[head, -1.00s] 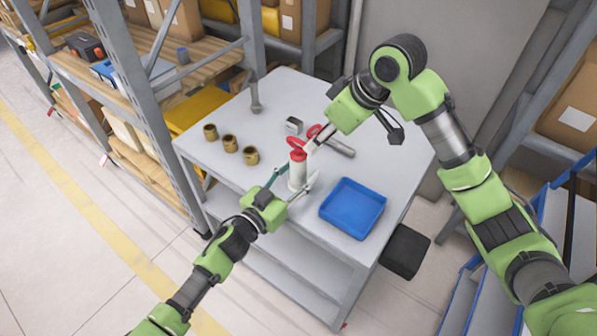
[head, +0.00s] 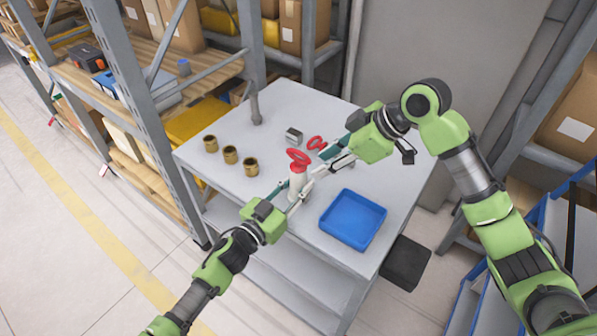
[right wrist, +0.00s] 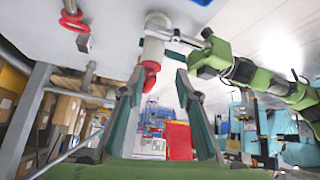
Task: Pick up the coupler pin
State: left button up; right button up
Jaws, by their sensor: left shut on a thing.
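A grey rod with a red ring, which looks like the coupler pin (head: 316,143), lies on the table; my right gripper hides most of its shaft in the head view. Its red ring also shows in the right wrist view (right wrist: 75,20). My left gripper (head: 299,192) is shut on an upright white cylinder (head: 296,183) with a red collar and red ring on top. That cylinder also shows in the right wrist view (right wrist: 154,42). My right gripper (head: 326,164) is open and empty, close to the right of the cylinder's top. Its two fingers (right wrist: 157,84) stand apart.
A blue tray (head: 352,237) lies at the table's front right. Several brass bushings (head: 230,155) stand at the left. A small metal block (head: 294,136) and a hammer-like tool (head: 256,108) are farther back. Shelving borders the table's left side.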

aim_at(286, 147)
jog(key=s+d+f+m+t+y, duration=0.2)
jog(key=s+d+m+t+y, duration=0.15)
jog(key=t+y, duration=0.4)
jog(key=shift+w+x, duration=0.25)
jog(key=shift+x, duration=6)
jog(key=shift+d+r, duration=0.15)
jog(key=shift+d, duration=0.05)
grip_shut()
